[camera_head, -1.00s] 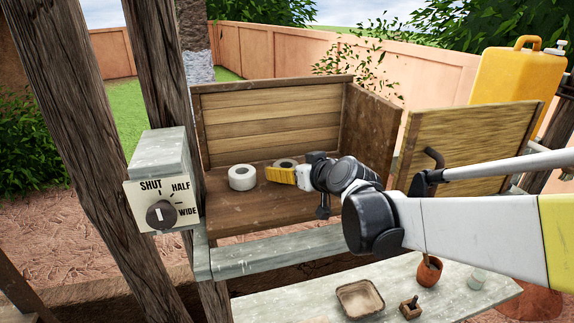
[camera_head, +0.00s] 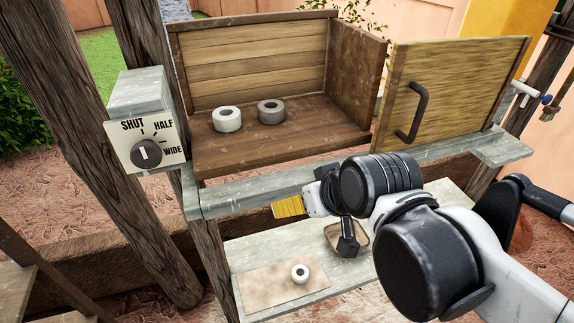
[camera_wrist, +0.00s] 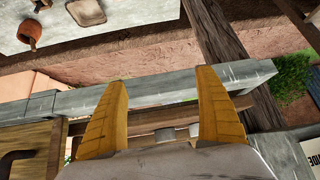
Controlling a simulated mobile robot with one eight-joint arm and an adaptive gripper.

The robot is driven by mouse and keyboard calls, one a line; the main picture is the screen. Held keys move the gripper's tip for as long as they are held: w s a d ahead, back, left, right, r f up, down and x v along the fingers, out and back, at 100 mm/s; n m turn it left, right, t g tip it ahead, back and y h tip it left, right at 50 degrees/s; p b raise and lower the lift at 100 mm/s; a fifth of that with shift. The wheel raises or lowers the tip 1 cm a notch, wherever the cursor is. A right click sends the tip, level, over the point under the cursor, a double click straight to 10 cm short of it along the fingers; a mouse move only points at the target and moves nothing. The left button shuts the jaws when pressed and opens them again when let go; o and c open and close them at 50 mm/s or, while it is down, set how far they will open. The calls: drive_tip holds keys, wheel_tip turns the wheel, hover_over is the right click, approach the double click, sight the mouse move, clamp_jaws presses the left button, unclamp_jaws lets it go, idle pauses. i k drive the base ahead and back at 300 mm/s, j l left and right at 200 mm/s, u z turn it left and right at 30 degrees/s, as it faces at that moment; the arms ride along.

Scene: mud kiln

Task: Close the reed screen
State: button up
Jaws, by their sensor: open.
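The reed screen (camera_head: 465,85) is a straw-coloured panel in a dark wooden frame, standing swung open to the right of the wooden box (camera_head: 250,60). Its dark curved handle (camera_head: 412,113) faces forward. The handle also shows at the lower left of the wrist view (camera_wrist: 14,160), beside part of the screen (camera_wrist: 38,135). My gripper (camera_head: 287,207) has yellow fingers and is in front of and below the box opening, left of the screen and apart from the handle. In the wrist view my gripper (camera_wrist: 162,78) is open with nothing between its fingertips.
A dial box (camera_head: 148,152) marked SHUT, HALF and WIDE is at left. A lower shelf holds a mat (camera_head: 265,290) with a small roll (camera_head: 300,273).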

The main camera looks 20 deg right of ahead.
sight(435, 91)
drive_tip(key=z, duration=1.3)
